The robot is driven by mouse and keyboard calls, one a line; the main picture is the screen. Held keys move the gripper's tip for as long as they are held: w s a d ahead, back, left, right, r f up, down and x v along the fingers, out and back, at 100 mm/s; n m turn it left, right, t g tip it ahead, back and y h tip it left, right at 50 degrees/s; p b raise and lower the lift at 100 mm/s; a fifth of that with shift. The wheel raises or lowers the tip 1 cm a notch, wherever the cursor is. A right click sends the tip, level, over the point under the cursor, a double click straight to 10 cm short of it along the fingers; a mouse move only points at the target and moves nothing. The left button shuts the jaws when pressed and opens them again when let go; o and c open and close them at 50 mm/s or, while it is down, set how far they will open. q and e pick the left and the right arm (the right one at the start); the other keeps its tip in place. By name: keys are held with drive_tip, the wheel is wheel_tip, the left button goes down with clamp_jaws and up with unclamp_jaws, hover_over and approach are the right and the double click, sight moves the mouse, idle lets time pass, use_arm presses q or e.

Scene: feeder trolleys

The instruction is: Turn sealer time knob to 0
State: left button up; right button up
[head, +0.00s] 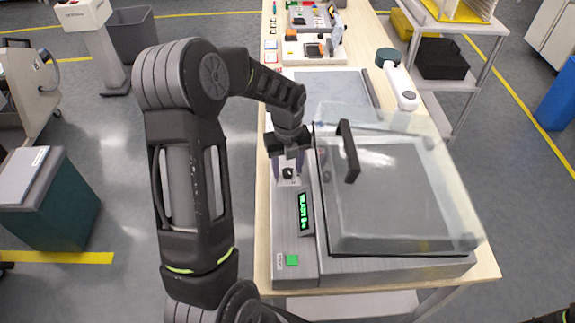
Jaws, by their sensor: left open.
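The sealer (297,250) stands on the near end of the bench, with a clear lid (400,185) and a dark lid handle (348,152). Its control strip on the left has a dark knob (288,173), a green lit display (303,212) and a green button (292,260). My left gripper (287,176) points down over the knob with its fingers apart, one on each side of it. I cannot tell whether the fingers touch the knob. The knob's setting is too small to read. My right gripper is not in view.
Behind the sealer lie a grey mat (335,88) and a white handheld device (398,82). Trays of parts (312,48) stand farther back on the bench. A trolley with a black bin (441,60) is at the right.

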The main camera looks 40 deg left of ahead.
use_arm(q)
clamp_jaws()
idle(0.5)
